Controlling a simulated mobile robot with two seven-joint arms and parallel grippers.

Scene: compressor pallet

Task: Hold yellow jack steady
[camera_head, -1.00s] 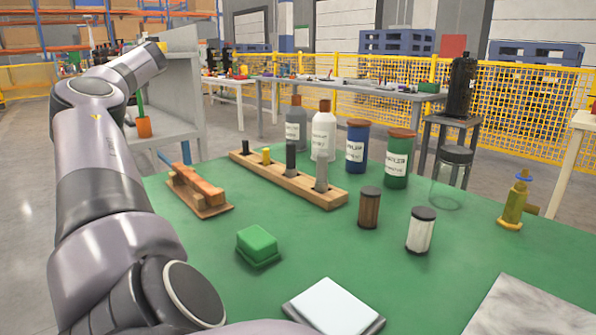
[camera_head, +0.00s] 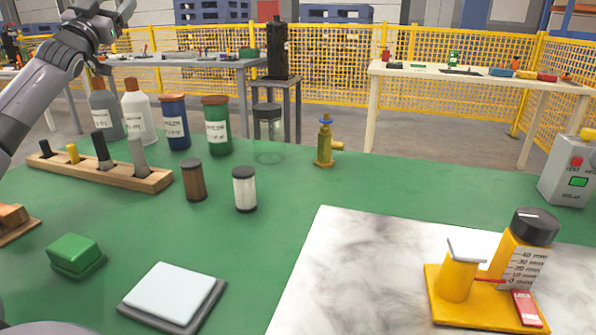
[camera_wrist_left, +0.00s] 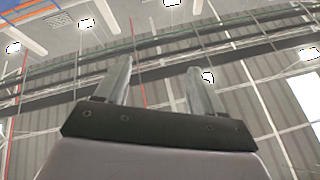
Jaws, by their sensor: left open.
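The yellow jack (camera_head: 460,275) stands at the lower right of the head view, on a marbled white slab. It has a flat yellow base, a short yellow post with a pale top plate, and a taller block with a millimetre scale and a black knob. My left gripper (camera_head: 124,10) is raised at the upper left of the head view, far from the jack. In the left wrist view the left gripper (camera_wrist_left: 160,85) points up at the ceiling, its two fingers apart with nothing between them. My right gripper does not show.
The marbled slab (camera_head: 330,260) lies on the green table (camera_head: 250,255). A white pad (camera_head: 170,292), green block (camera_head: 75,254), two small jars, a brass valve (camera_head: 325,145) and a wooden rack (camera_head: 100,172) with bottles behind stand left. A grey control box (camera_head: 570,175) stands far right.

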